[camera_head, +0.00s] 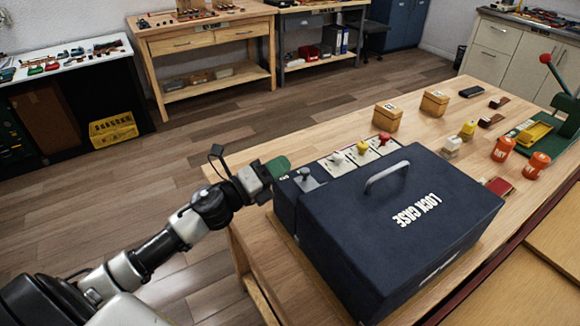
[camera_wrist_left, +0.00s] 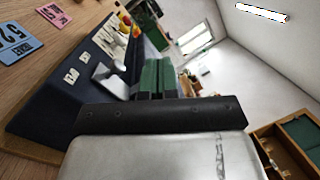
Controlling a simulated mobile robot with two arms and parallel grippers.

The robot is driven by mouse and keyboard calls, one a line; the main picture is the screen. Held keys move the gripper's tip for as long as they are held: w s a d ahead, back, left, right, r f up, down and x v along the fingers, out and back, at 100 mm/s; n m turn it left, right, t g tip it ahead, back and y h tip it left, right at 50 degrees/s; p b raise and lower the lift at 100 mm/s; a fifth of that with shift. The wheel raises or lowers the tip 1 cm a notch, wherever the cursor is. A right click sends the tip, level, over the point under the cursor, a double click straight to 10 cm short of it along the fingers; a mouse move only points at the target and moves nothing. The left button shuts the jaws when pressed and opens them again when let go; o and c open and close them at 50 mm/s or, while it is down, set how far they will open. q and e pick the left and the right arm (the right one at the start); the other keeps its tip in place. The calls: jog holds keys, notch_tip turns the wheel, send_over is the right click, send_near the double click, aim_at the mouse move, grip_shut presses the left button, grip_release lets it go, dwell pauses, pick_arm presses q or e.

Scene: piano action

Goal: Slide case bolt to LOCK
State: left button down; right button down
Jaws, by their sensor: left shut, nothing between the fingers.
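The dark blue lock case (camera_head: 400,225) stands on the wooden table with its lid shut and its handle (camera_head: 387,178) on top. A small dark grey knob, apparently the case bolt (camera_head: 304,174), stands on a grey plate at the case's near left end. In the left wrist view a grey metal piece (camera_wrist_left: 112,82) shows on the case's panel. My left gripper (camera_head: 278,166) is shut and empty, its green fingers beside the bolt plate, just left of the knob. Its fingers also show in the left wrist view (camera_wrist_left: 158,76). Contact with the knob cannot be told. My right gripper is out of view.
White, yellow and red knobs (camera_head: 360,149) line the panel behind the bolt. Wooden boxes (camera_head: 388,118), orange canisters (camera_head: 503,148) and a green-based lever device (camera_head: 545,132) stand farther along the table. Open floor lies left of the table.

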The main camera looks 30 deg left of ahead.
pick_arm(q)
notch_tip(320, 180, up, 2)
jog(key=a+m+g+h, duration=0.1)
jog(key=m+g+h, duration=0.4)
jog(key=m, duration=0.6)
jog(key=m+g+y, duration=0.5)
jog(key=m+g, duration=0.2)
send_near(309, 180)
jog(key=p+x, duration=0.1)
jog(key=p, duration=0.1)
jog(key=p+x, duration=0.2)
jog(key=p, duration=0.1)
jog(key=shift+w+d, duration=0.25)
jog(key=shift+w, duration=0.1)
jog(key=shift+d+f, duration=0.1)
